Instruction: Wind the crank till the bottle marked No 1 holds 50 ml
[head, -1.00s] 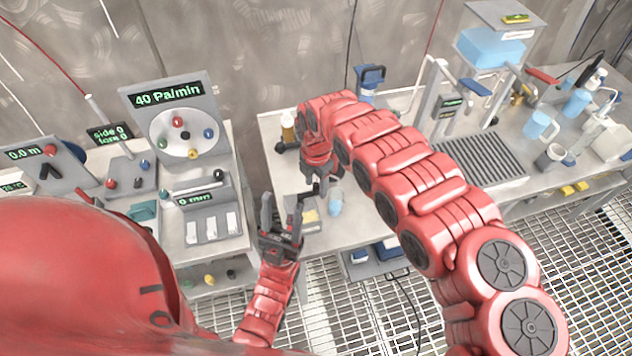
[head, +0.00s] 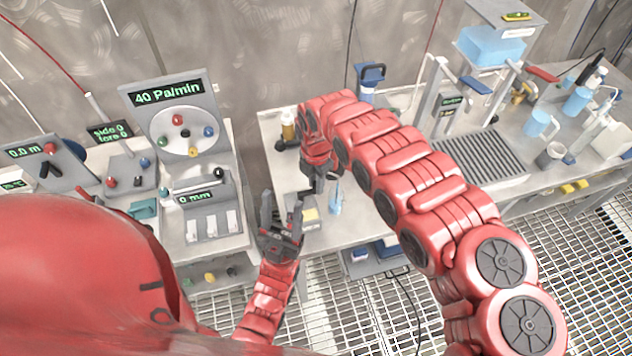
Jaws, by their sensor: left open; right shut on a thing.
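My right gripper (head: 318,186) is over the middle bench, mostly covered by its own wrist. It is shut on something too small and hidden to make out. A small pale-blue vessel (head: 336,206) stands just right of it; no mark or level is readable. My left gripper (head: 282,210) is open and empty, fingers pointing up the picture, left of a small grey unit with a yellowish top (head: 305,216). I cannot pick out the crank or the No 1 mark for certain. A blue-handled device (head: 370,80) stands at the back of the bench, behind my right arm.
A panel with coloured knobs reading 40 Pa/min (head: 170,93) stands at left. A brown bottle (head: 288,128) stands at the bench's back left. A ridged grey tray (head: 480,160) and several blue vessels are at right. My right arm covers much of the middle bench.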

